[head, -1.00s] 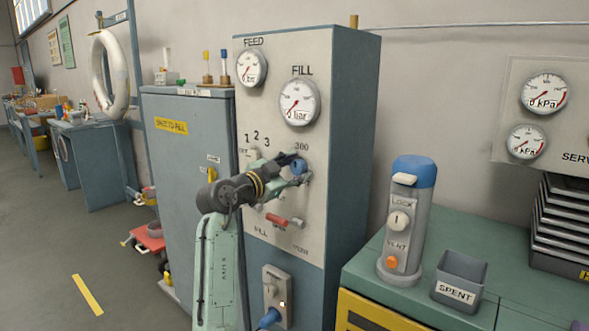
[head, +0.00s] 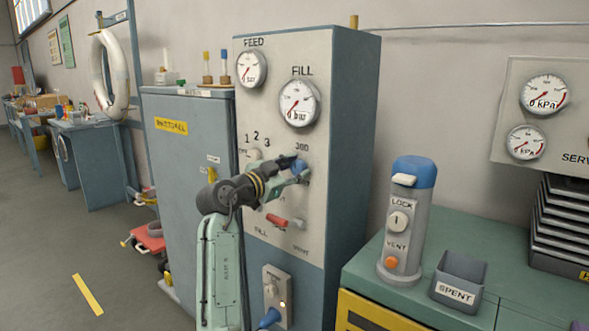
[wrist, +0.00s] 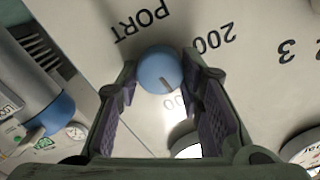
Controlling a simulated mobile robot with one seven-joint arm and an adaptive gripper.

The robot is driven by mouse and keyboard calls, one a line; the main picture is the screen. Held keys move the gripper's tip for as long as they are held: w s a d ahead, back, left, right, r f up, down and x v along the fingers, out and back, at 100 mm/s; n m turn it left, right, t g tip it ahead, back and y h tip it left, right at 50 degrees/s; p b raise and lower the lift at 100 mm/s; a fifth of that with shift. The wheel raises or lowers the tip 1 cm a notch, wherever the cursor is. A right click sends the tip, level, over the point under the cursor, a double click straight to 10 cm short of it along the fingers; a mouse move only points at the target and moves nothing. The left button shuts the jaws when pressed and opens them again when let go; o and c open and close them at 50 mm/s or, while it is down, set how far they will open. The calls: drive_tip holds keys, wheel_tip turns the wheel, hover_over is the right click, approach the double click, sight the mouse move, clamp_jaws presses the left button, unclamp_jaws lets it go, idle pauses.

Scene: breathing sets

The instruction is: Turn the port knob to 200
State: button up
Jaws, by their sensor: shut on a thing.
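The blue port knob (wrist: 159,70) sits on the pale panel between my fingers in the wrist view. In the head view, the knob (head: 301,168) is partly covered by my gripper (head: 296,177). My gripper (wrist: 160,76) is shut on the knob, one finger on each side. The wrist view is turned, so PORT and 200 read tilted and upside down. The knob's dark mark points down and slightly right in that view, towards a label ending in 00 that my finger partly hides, and away from 200 (wrist: 214,37).
On the panel are the FEED gauge (head: 251,69), the FILL gauge (head: 299,102) and a red lever (head: 277,221) just below my gripper. A grey cylinder with a blue top (head: 408,222) and a SPENT bin (head: 459,279) stand on the green bench at right.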

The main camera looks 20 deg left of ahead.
drive_tip(key=n+p, duration=0.1)
drive_tip(key=n, duration=0.3)
drive_tip(key=shift+r, duration=0.1)
drive_tip(key=n+p, duration=0.2)
drive_tip(key=n, duration=0.3)
drive_tip(key=shift+a, duration=0.1)
drive_tip(key=n+p, duration=0.1)
drive_tip(key=n, duration=0.2)
drive_tip(key=shift+n+p, duration=0.3)
drive_tip(key=shift+p, duration=0.05)
drive_tip(key=shift+a+n+p, duration=0.15)
drive_tip(key=shift+n+p, duration=0.85)
drive_tip(key=shift+n, duration=0.9)
drive_tip(key=o, duration=1.2)
drive_tip(key=shift+w, duration=0.1)
drive_tip(key=shift+c, duration=0.2)
drive_tip(key=v, duration=1.2)
